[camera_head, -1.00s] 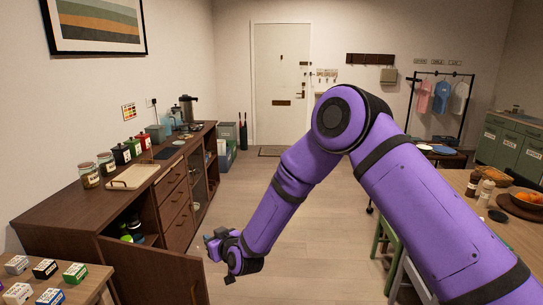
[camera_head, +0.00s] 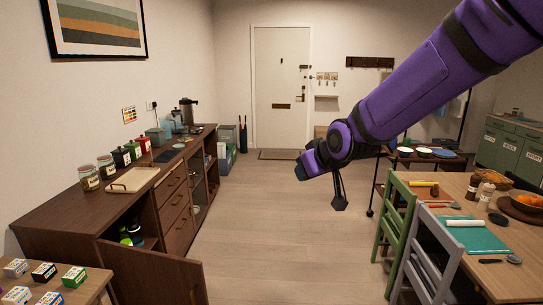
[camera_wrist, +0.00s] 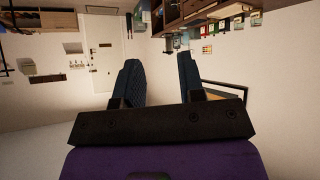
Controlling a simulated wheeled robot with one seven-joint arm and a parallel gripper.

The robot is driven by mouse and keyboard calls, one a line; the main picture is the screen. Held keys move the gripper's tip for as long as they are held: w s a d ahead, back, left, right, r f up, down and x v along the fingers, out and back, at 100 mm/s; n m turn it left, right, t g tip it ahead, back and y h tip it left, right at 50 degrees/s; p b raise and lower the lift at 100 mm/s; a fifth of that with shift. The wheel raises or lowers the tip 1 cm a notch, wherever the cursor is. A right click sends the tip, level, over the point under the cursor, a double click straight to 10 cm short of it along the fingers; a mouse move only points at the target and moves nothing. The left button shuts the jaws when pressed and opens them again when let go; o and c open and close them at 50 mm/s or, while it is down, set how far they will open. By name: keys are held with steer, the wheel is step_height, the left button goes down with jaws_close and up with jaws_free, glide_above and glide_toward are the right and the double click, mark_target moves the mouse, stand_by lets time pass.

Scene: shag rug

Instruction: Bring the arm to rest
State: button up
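My gripper (camera_head: 303,170) is at the end of my purple arm, which reaches in from the upper right of the head view. It hangs in the air over the open floor, left of the dining table, touching nothing that I can see. In the wrist view its two dark blue fingers (camera_wrist: 160,85) stand apart with nothing between them. The wrist view is upside down and shows the wall and the white door (camera_wrist: 103,60) beyond the fingers.
A brown sideboard (camera_head: 75,215) with an open cabinet door (camera_head: 150,272) runs along the left wall. A table (camera_head: 520,265) with a teal mat and green (camera_head: 398,215) and grey (camera_head: 425,255) chairs stands at right. The wooden floor (camera_head: 260,230) between is clear.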

steer(key=s+d+r+m+g+h, duration=0.1)
steer(key=s+d+r+m, duration=0.1)
steer(key=s+d, duration=0.5)
steer(key=s+d+r+m+g+h, duration=0.1)
steer(key=s+d+r+m, duration=0.1)
steer(key=s+d, duration=0.5)
steer(key=s+d+r+m+g+h, duration=0.2)
steer(key=s+d, duration=0.5)
steer(key=s, duration=1)
steer(key=shift+r, duration=0.4)
